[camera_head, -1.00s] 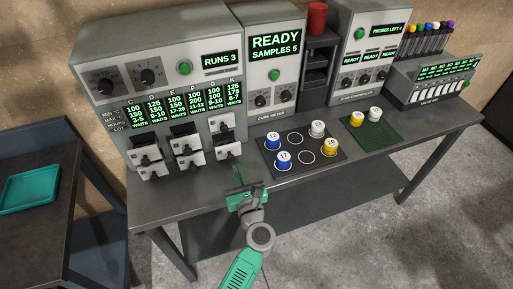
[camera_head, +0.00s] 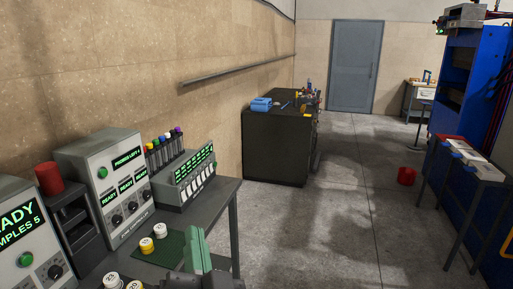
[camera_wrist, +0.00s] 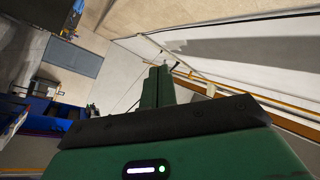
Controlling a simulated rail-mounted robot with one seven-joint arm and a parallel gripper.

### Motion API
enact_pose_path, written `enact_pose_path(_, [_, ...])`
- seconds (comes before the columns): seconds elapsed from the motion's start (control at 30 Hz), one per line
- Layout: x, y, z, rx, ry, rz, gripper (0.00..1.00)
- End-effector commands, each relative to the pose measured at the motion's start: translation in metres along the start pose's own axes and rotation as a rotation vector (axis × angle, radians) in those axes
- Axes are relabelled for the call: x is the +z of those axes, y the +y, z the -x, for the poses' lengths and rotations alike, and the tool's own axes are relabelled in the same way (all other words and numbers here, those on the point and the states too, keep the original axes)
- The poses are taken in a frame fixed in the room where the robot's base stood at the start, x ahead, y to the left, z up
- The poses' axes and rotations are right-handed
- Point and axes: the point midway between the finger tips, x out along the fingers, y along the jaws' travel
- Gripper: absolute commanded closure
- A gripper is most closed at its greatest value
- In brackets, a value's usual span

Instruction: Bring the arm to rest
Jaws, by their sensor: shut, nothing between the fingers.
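My gripper (camera_wrist: 158,84) shows in the wrist view with its two green fingers together and nothing between them. It points out over the room, with the wall, door and ceiling beyond. In the head view a green part of my arm (camera_head: 198,252) shows at the bottom, in front of the bench's right end. The fingertips cannot be made out there.
A dark cabinet (camera_head: 275,145) and blue press (camera_head: 470,110) stand beyond.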

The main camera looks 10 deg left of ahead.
Motion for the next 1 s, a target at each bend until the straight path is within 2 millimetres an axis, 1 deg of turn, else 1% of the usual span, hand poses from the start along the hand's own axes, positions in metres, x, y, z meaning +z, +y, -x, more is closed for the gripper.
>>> enact_pose_path(0.03, [-0.043,-0.001,0.016,0.038,0.098,0.160,1.00])
enact_pose_path(0.07, [-0.069,-0.002,0.028,0.070,0.157,0.266,1.00])
enact_pose_path(0.1, [-0.101,-0.005,0.045,0.118,0.234,0.404,1.00])
enact_pose_path(0.17, [-0.146,-0.013,0.075,0.204,0.344,0.607,1.00])
enact_pose_path(0.2, [-0.174,-0.019,0.097,0.271,0.416,0.738,1.00])
enact_pose_path(0.23, [-0.194,-0.025,0.116,0.325,0.468,0.833,1.00])
enact_pose_path(0.27, [-0.218,-0.039,0.121,0.360,0.496,0.891,1.00])
enact_pose_path(0.3, [-0.245,-0.063,0.103,0.346,0.478,0.869,1.00])
enact_pose_path(0.5, [-0.324,-0.125,0.071,0.338,0.471,0.852,1.00])
enact_pose_path(0.6, [-0.354,-0.149,0.060,0.335,0.469,0.847,1.00])
enact_pose_path(0.7, [-0.374,-0.165,0.052,0.333,0.468,0.843,1.00])
enact_pose_path(0.83, [-0.383,-0.173,0.049,0.332,0.467,0.840,1.00])
enact_pose_path(1.0, [-0.381,-0.171,0.049,0.331,0.466,0.839,1.00])
